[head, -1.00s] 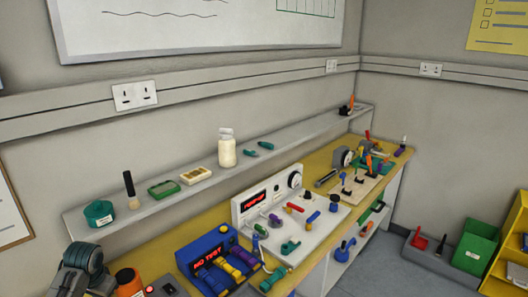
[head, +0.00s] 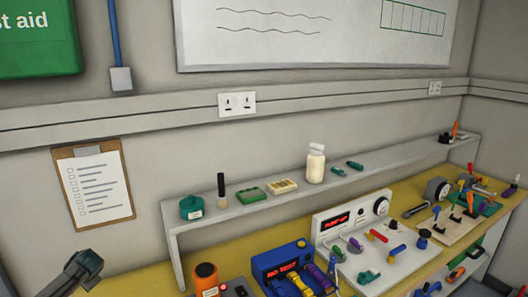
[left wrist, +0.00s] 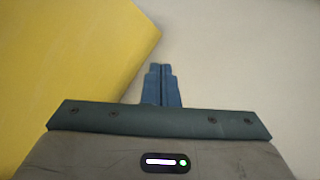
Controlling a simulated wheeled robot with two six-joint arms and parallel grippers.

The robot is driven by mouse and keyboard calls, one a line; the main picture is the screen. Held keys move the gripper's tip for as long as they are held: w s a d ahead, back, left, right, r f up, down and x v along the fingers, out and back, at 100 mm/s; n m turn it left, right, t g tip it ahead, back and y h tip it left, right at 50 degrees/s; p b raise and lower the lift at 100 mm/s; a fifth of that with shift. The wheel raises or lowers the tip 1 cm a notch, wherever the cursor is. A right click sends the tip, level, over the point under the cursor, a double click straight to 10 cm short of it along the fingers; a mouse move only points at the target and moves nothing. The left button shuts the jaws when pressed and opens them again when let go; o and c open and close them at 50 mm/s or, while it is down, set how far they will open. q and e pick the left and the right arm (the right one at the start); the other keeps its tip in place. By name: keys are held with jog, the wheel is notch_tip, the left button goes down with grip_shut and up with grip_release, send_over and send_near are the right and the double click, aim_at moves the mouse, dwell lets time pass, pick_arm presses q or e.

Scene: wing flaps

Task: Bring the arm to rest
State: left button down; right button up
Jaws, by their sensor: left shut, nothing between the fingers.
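My left gripper (left wrist: 162,84) shows in the left wrist view with its two blue fingers together and nothing between them. Behind the fingers are a plain yellow surface on the left and a plain pale surface on the right. In the head view, a dark part of my left arm (head: 82,272) shows at the lower left corner, in front of the wall and left of the shelf; the fingers cannot be made out there. My right gripper is in neither view.
A yellow bench (head: 232,257) runs along the wall, bearing a blue NO TEST unit (head: 270,263), a white panel (head: 345,250) and an orange container (head: 206,278). A grey shelf (head: 222,218) holds a white bottle (head: 315,165) and small items. A clipboard (head: 95,188) hangs on the wall.

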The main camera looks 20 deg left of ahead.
pick_arm(q)
jog(key=s+a+f+m, duration=0.1)
jog(key=s+a+f, duration=0.4)
jog(key=s, duration=0.5)
jog(key=s+a+f+m+t+y, duration=0.1)
jog(key=s+a+f+m, duration=0.1)
jog(key=s+a+f, duration=0.5)
jog(key=s+a+f+m, duration=0.1)
jog(key=s+f, duration=0.4)
jog(key=s, duration=0.7)
jog(key=s+d+f+n+h, duration=0.15)
jog(key=s+d+f, duration=0.25)
jog(key=d+f, duration=0.95)
jog(key=s+d+f+n+h, duration=0.1)
jog(key=s+d+f+h, duration=0.2)
jog(key=d+f, duration=1.1)
jog(key=s+d+f+h, duration=0.1)
jog(key=d+f, duration=0.1)
jog(key=d, duration=1)
jog(key=s+d+f+n+g+h, duration=0.1)
jog(key=d+f+h, duration=0.1)
jog(key=d, duration=1)
jog(key=s+d+f+h, duration=0.1)
jog(key=d+f, duration=0.1)
jog(key=d, duration=1)
notch_tip(320, 180, down, 15)
jog(key=b, duration=1.4)
jog(key=shift+d+r+b, duration=0.2)
jog(key=shift+d+b, duration=0.05)
jog(key=shift+b, duration=0.1)
